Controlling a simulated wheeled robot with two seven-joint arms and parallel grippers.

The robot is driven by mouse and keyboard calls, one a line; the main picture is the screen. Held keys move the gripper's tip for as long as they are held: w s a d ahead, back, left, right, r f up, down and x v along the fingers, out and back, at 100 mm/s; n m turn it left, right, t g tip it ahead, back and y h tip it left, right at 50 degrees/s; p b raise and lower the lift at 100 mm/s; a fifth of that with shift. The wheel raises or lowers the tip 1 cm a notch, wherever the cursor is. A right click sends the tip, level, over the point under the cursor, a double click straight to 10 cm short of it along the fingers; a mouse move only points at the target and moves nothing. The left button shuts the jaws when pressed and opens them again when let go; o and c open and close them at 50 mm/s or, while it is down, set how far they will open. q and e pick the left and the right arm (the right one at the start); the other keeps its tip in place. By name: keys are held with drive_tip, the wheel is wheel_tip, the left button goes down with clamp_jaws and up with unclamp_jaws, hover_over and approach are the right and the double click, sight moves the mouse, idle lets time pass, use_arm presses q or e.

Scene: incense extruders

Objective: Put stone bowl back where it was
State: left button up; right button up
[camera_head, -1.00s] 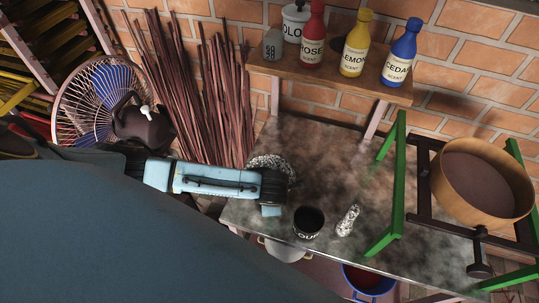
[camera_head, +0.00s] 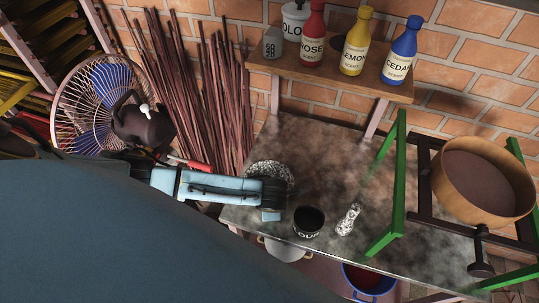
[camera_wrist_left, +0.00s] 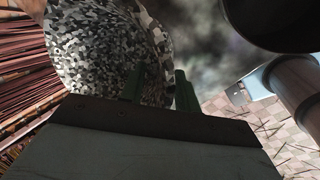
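The stone bowl (camera_head: 270,172) is speckled black and white. In the head view it shows behind my left gripper (camera_head: 271,214), at the left part of the grey table; my arm hides its near side. In the left wrist view the bowl (camera_wrist_left: 100,45) fills the upper left, close up. The green fingers of my left gripper (camera_wrist_left: 160,90) are a little apart, with the bowl's edge between them; the exact contact is hard to see. My right gripper is not in view.
The mottled table (camera_head: 320,165) holds a black pot (camera_head: 308,222) and a speckled pestle-like piece (camera_head: 347,219) just right of my gripper. A green frame (camera_head: 398,190) and round wooden sieve (camera_head: 475,185) stand right. Scent bottles (camera_head: 355,40) stand on a shelf above.

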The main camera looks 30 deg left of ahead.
use_arm(q)
drive_tip(key=p+v, duration=0.1)
drive_tip(key=v, duration=1.1)
drive_tip(key=shift+p, duration=0.35)
drive_tip(key=shift+w+r, duration=0.1)
